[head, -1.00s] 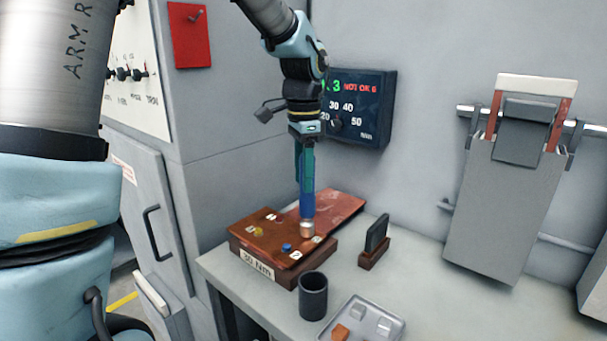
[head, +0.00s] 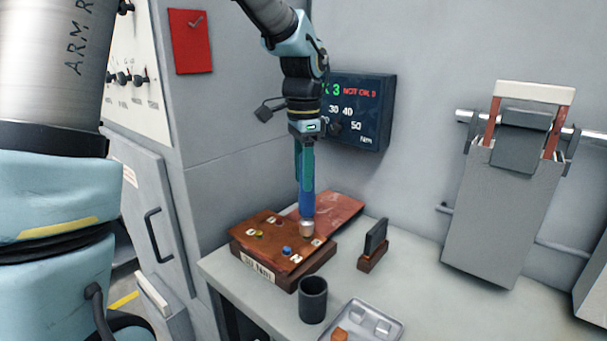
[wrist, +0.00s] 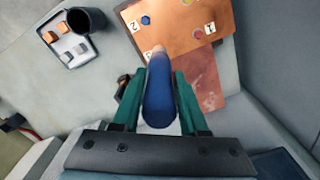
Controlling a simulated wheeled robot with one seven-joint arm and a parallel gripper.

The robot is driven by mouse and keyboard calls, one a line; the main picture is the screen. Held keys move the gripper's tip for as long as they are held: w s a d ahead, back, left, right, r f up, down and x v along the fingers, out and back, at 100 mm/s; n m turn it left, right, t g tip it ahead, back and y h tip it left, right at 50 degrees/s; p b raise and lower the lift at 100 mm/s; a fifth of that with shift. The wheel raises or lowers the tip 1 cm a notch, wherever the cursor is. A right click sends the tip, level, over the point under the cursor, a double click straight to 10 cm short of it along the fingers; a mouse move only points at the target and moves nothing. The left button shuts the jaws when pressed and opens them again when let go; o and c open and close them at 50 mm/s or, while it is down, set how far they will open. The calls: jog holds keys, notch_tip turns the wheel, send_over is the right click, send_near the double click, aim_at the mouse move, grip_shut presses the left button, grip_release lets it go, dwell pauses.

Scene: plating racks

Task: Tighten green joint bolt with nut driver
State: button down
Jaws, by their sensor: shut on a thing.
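My gripper (head: 306,178) points down with its teal fingers shut on the blue handle of the nut driver (head: 307,206). The driver is upright, and its copper-coloured socket end is down at the right part of the copper plate (head: 270,232). The wrist view shows the blue handle (wrist: 160,95) between the fingers. A yellowish bolt (head: 258,234) and a blue bolt (head: 287,249) show on the plate, and a red one (wrist: 198,33) in the wrist view. I see no green bolt clearly. The spot under the socket is hidden, and I cannot tell whether the socket is seated.
The plate lies on a brown labelled block (head: 262,270). A dark cup (head: 312,302) and a grey parts tray (head: 388,322) stand in front. A dark upright piece in a brown stand (head: 374,246) is to the right. A display (head: 362,110) hangs on the wall behind.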

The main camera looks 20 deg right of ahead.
jog(key=shift+r+p, duration=1.9)
jog(key=shift+r, duration=0.5)
